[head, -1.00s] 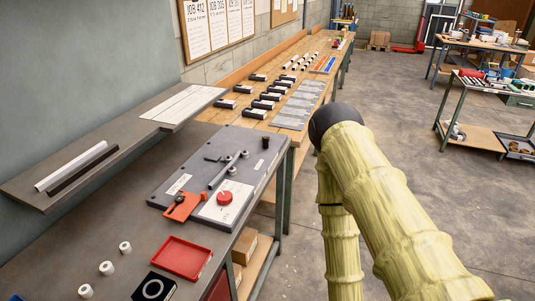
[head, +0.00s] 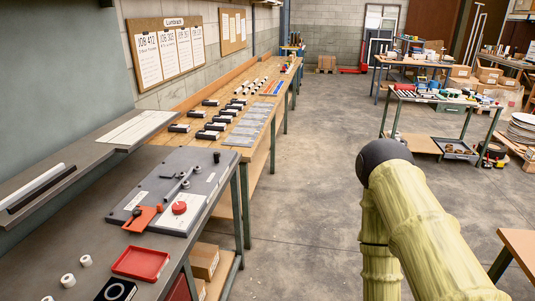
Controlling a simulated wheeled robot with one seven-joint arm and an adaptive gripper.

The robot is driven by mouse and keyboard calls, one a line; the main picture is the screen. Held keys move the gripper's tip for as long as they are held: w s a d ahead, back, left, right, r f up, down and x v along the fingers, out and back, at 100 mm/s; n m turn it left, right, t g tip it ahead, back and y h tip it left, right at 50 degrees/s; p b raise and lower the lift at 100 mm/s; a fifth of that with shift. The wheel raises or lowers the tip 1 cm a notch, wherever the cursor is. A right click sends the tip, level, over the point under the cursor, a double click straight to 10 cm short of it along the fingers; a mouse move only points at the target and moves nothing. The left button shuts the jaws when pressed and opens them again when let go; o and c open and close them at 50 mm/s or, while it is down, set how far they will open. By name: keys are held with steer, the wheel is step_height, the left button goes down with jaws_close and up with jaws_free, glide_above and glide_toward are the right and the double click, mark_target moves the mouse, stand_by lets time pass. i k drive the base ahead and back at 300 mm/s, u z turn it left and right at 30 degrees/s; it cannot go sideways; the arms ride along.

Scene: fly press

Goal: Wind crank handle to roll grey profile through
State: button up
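A dark grey bench plate (head: 205,184) on the left bench carries the bending fixture. A slim grey bar (head: 174,190), which looks like the grey profile, lies across it beside small light rollers (head: 186,184). A red round knob (head: 179,208) sits on a white panel, and an orange-red clamp block (head: 143,218) is at the front left corner. A short black upright knob (head: 216,157) stands near the far right corner; I cannot tell whether it is the crank handle. My gripper is out of view; only my arm links show at right, apart from the plate.
A red tray (head: 141,263), white rings (head: 68,280) and a black block with a ring (head: 116,290) lie in front of the plate. A raised shelf (head: 92,158) holds long strips. A wooden bench (head: 254,150) runs behind. Concrete floor (head: 305,200) is clear; a table corner (head: 520,245) shows at right.

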mark_target(216, 155)
steer(key=z, duration=1.75)
steer(key=i, duration=1.2)
steer(key=u, duration=2.95)
